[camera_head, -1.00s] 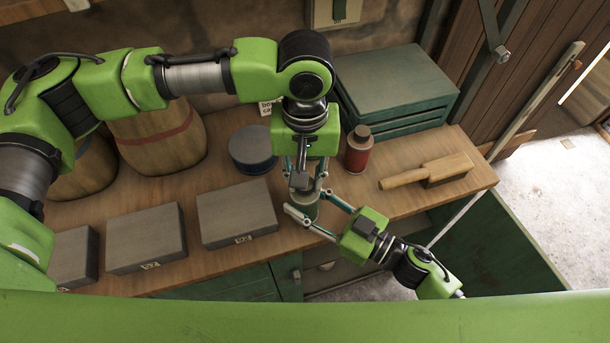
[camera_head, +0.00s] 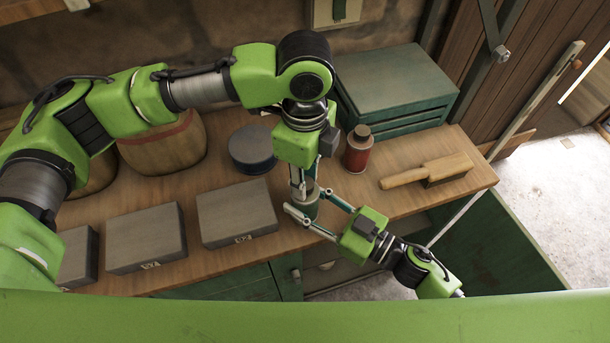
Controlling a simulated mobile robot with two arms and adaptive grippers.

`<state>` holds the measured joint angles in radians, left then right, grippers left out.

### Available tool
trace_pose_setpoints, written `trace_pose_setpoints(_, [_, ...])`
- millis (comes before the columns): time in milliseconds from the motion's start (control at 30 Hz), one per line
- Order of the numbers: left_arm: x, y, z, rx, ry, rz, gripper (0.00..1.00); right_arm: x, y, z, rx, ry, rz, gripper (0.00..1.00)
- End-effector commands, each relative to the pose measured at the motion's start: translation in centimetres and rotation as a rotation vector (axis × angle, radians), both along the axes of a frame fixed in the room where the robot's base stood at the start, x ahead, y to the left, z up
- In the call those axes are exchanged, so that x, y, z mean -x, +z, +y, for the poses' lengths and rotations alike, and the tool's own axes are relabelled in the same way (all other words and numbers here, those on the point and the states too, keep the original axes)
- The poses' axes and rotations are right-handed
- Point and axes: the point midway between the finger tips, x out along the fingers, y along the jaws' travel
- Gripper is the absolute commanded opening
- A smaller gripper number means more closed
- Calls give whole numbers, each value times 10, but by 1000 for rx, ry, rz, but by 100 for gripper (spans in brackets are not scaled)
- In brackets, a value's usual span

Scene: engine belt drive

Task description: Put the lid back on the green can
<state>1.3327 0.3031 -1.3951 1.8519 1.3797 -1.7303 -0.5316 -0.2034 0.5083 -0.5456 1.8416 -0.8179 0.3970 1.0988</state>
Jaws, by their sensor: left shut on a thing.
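The green can (camera_head: 308,211) is a small grey-green cylinder standing upright near the bench's front edge. My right gripper (camera_head: 311,204) comes from the lower right, with a finger on each side of the can, and looks shut on it. My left gripper (camera_head: 299,192) points down from above, its fingertips at the can's top. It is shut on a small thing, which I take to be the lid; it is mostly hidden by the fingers. I cannot tell whether the lid touches the can's rim.
A red bottle (camera_head: 358,150) stands close right of the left gripper, with a wooden-handled brush (camera_head: 428,172) beyond. A dark round tin (camera_head: 252,149) and grey boxes (camera_head: 236,212) lie to the left. A green chest (camera_head: 395,88) is behind.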

Motion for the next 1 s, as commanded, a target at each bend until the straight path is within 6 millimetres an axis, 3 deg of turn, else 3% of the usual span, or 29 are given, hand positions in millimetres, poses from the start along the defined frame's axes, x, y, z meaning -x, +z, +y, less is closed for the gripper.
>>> trace_pose_setpoints(400, [-1,0,1,-2,-818,-2,0,0,1,0,-1,1,-1,0])
trace_pose_setpoints(500, [-1,0,1,-2,-917,-2,0,0,1,0,-1,1,-1,0])
trace_pose_setpoints(633, [-1,0,1,-2,-911,-2,0,0,1,0,-1,1,-1,0])
trace_pose_setpoints(667, [-1,0,1,-2,-910,-2,32,0,1,0,0,1,-1,0])
trace_pose_setpoints(700, [-1,0,1,-2,-910,-2,42,0,1,0,0,1,-1,0])
trace_pose_setpoints(1000, [-1,0,0,0,-909,-1,44,0,1,0,-1,1,-1,0])
